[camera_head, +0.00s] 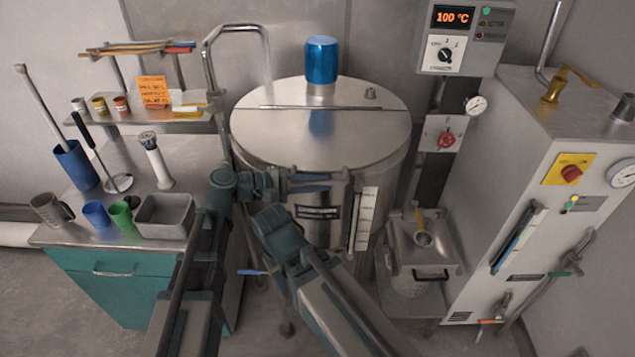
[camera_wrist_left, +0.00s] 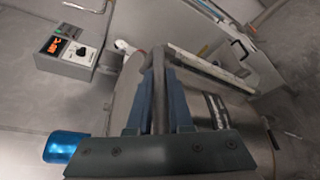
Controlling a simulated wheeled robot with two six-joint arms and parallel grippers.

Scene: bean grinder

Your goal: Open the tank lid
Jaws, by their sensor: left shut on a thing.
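The steel tank (camera_head: 340,205) stands upright in the middle of the head view, with its round, shiny lid (camera_head: 290,140) lying flat on top. A thin straight bar crosses the lid, and a blue cylinder (camera_head: 322,60) rises behind it. My left gripper (camera_head: 325,182) is at the front rim of the tank. In the left wrist view, its two blue fingers (camera_wrist_left: 160,95) are shut on a grey bar-like handle (camera_wrist_left: 158,70) at the tank's edge. The fingers partly hide the handle.
A teal cabinet (camera_head: 110,290) with cups and a grey bin (camera_head: 165,215) stands left. A bent pipe (camera_head: 208,70) rises beside the tank. A control box (camera_head: 460,35) reads 100 °C above right. A large grey machine (camera_head: 520,165) stands at right.

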